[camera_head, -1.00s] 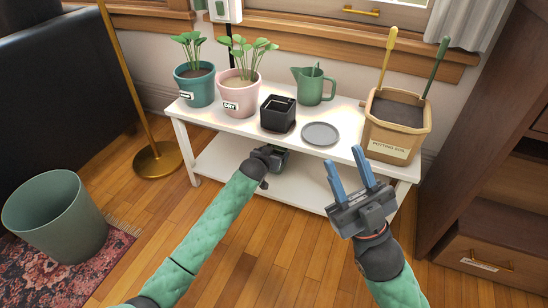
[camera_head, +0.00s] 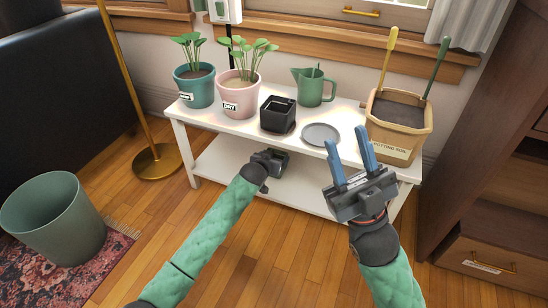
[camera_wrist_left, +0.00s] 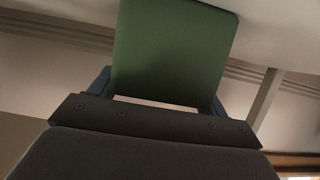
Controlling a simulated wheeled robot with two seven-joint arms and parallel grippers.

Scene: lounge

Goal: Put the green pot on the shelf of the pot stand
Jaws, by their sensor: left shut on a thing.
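The green pot (camera_wrist_left: 172,52) is between the blue fingers of my left gripper in the left wrist view, with a finger at each side. In the head view my left gripper (camera_head: 275,158) reaches under the front edge of the tabletop, above the lower shelf (camera_head: 222,163) of the white pot stand (camera_head: 195,118). The tabletop hides the pot there, and I cannot tell whether the pot touches the shelf. My right gripper (camera_head: 347,140) is open and empty, in front of the stand's right side.
On the stand's top are a teal pot (camera_head: 196,91), a pink pot (camera_head: 240,98), a black pot (camera_head: 278,117), a grey saucer (camera_head: 321,134), a green watering can (camera_head: 310,90) and a potting soil bag (camera_head: 396,130). A bin (camera_head: 55,225) stands left. The floor in front is clear.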

